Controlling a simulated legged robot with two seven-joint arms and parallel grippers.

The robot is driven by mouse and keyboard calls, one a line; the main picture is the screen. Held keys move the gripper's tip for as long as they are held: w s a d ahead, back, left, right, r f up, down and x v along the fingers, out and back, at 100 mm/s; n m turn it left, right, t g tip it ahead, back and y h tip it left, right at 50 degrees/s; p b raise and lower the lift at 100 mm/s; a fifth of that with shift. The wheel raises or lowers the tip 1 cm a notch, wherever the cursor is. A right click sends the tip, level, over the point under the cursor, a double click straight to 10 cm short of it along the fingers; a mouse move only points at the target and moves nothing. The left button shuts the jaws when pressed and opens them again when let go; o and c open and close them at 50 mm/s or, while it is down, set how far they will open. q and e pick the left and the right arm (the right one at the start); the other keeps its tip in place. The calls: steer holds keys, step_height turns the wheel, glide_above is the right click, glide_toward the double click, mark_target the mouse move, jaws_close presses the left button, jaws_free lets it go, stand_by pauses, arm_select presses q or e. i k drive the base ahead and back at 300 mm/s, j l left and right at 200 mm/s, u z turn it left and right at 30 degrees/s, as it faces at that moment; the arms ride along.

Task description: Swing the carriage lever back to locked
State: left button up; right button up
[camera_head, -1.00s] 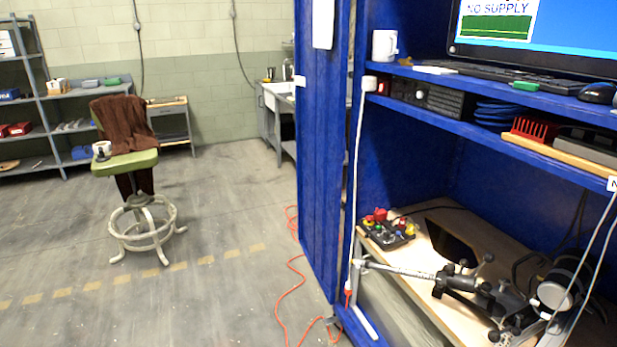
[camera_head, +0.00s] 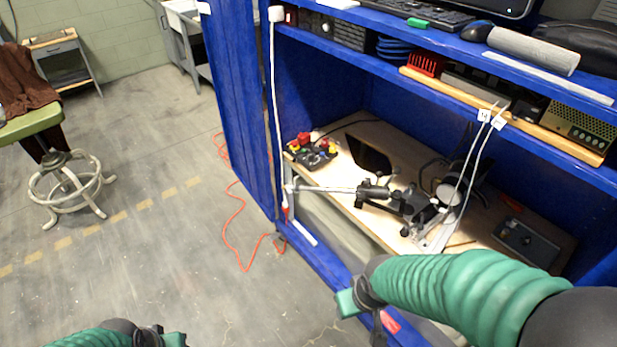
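A black jointed mechanism (camera_head: 400,203) with a silver rod (camera_head: 325,188) pointing left lies on the wooden bench (camera_head: 365,142) inside the blue cabinet. I cannot tell which part is the carriage lever, or its position. My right arm, in a green ribbed sleeve, comes in from the right. My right gripper (camera_head: 360,298) is in front of the cabinet's lower edge, below and left of the mechanism, and apart from it. My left gripper (camera_head: 160,338) is at the bottom edge, partly cut off, over the floor. Neither gripper's opening shows clearly; no held object is visible.
A control box (camera_head: 312,154) with red and yellow buttons sits at the bench's left end. A shelf (camera_head: 372,68) with electronics crosses above. White cables (camera_head: 468,175) hang before the bench. An orange cord (camera_head: 232,215) lies on the floor. A green stool (camera_head: 30,122) stands left.

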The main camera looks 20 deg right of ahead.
mark_target(420, 226)
steer(key=z, duration=1.4)
